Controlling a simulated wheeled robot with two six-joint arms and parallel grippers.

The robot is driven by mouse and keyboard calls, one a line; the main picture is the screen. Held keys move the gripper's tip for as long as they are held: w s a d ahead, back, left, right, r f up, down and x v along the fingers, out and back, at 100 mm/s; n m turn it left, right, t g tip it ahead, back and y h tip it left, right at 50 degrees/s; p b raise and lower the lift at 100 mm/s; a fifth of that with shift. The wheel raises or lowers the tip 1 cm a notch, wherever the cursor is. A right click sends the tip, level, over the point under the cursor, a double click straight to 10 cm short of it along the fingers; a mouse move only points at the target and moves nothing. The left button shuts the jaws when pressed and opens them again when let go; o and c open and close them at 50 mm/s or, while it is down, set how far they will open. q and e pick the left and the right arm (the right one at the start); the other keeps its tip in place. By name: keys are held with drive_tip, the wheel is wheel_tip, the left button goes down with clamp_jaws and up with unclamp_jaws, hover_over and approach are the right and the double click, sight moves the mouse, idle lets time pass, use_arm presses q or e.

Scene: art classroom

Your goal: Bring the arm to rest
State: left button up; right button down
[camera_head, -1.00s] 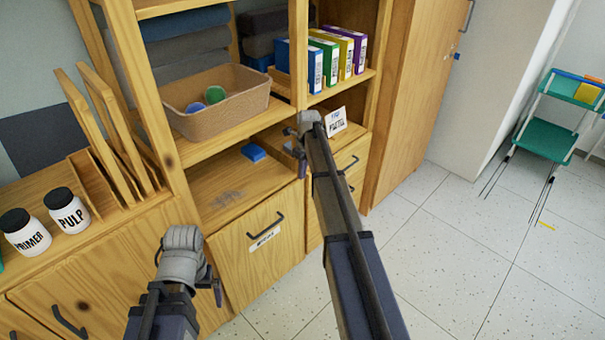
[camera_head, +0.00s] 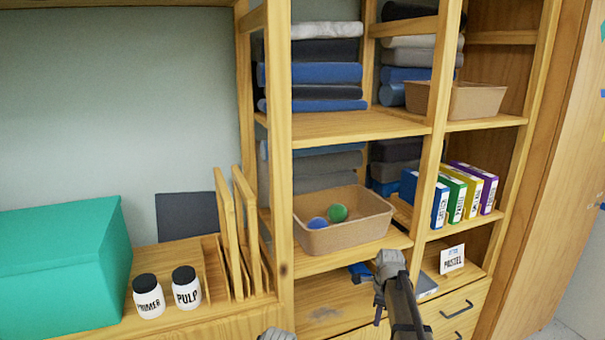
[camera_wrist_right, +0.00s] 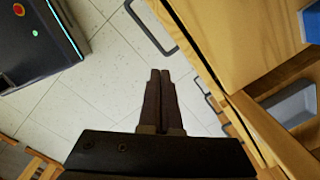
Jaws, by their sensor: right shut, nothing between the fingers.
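My right arm reaches up from the bottom of the head view, in front of the shelf unit's lower opening. My right gripper (camera_head: 378,312) is small and dark there, beside the grey wrist. In the right wrist view the two fingers of the right gripper (camera_wrist_right: 160,75) lie together, shut and empty, above the tiled floor and beside the drawer handles. Of my left arm only a grey wrist part shows at the bottom edge of the head view; its fingers are out of sight.
The wooden shelf unit (camera_head: 278,190) holds a tan bin (camera_head: 350,237) with a blue and a green ball, binders (camera_head: 458,198) and a PASTEL card (camera_head: 452,258). Two jars (camera_head: 186,289) and a teal box (camera_head: 62,262) stand left. Open floor (camera_wrist_right: 98,85) shows below the right gripper.

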drive_tip(key=s+a+n+h, duration=0.1)
drive_tip(key=s+a+n, duration=0.8)
drive_tip(key=s+n, duration=0.4)
drive_tip(key=s+a+n, duration=0.9)
drive_tip(key=s+n, duration=0.4)
drive_tip(key=s, duration=0.1)
wheel_tip(320, 180, up, 17)
drive_tip(key=p, duration=1.7)
drive_tip(key=shift+w+n+g, duration=0.25)
drive_tip(key=shift+n+g, duration=0.05)
drive_tip(key=shift+g, duration=0.1)
